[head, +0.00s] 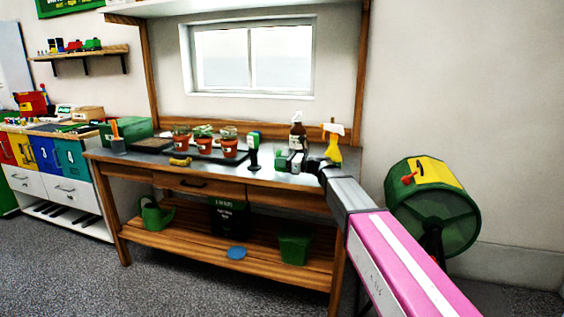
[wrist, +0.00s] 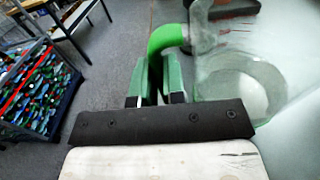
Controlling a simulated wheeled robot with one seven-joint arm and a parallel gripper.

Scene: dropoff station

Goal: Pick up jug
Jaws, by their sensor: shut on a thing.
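The jug (wrist: 240,75) is a large clear vessel with red marks and a green handle (wrist: 167,38), at the right of the wrist view. My gripper (wrist: 158,80) has its green-lined fingers shut on the handle. The lower part of the handle is hidden between the fingers. In the head view my gripper (head: 310,163) is at the right end of the workbench top, and the jug is too small and covered there to make out clearly.
The workbench (head: 215,177) holds potted plants (head: 229,143), a brown spray bottle (head: 298,131) and a yellow spray bottle (head: 333,148) close to my gripper. A green drum (head: 432,208) stands at the right. A crate of bottles (wrist: 38,90) stands on the floor.

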